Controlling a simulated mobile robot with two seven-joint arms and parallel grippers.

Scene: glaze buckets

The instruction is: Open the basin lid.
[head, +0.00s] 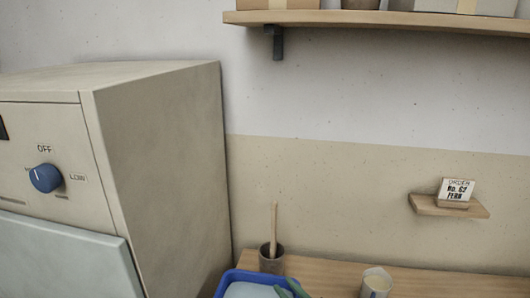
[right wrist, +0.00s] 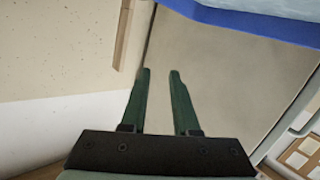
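A blue basin (head: 222,284) shows at the bottom edge of the head view, cut off by the frame. A pale blue-grey surface (head: 250,291), which looks like its lid, lies inside the blue rim. In the right wrist view the blue rim (right wrist: 255,21) crosses the top right corner, with a pale surface (right wrist: 296,7) beyond it. My right gripper (right wrist: 159,74) has its two green fingers apart with nothing between them. A green part of it (head: 293,288) shows at the basin's right side in the head view; I cannot tell if it touches. My left gripper is out of view.
A large beige machine (head: 165,170) with a blue knob (head: 46,178) stands left of the basin. A dark cup with a wooden stick (head: 271,258) stands behind it. A pale cup (head: 376,283) is on the wooden table (head: 330,279). A small shelf (head: 450,207) holds an order card (head: 457,190).

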